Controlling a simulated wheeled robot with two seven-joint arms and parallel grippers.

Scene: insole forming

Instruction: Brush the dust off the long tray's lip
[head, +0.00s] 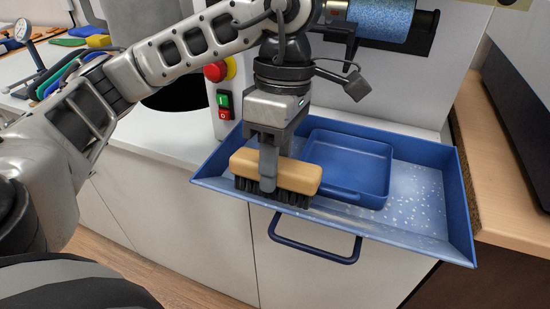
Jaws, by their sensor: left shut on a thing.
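My left gripper (268,182) is shut on a brush (298,176) with a tan wooden block and dark bristles pointing down. The brush is over the front lip of the long blue tray (457,205), toward its left end. I cannot tell whether the bristles touch the lip. Pale dust specks show on the tray's floor and front lip, thickest toward the right. The part of the lip behind the brush is hidden. My right gripper is not in view.
A smaller blue tray (352,160) sits inside the long tray, behind and right of the brush. A dark handle (312,252) sticks out below, on the white cabinet (220,240). A grinding machine with a blue roller (380,18) and a red button (215,71) stands behind.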

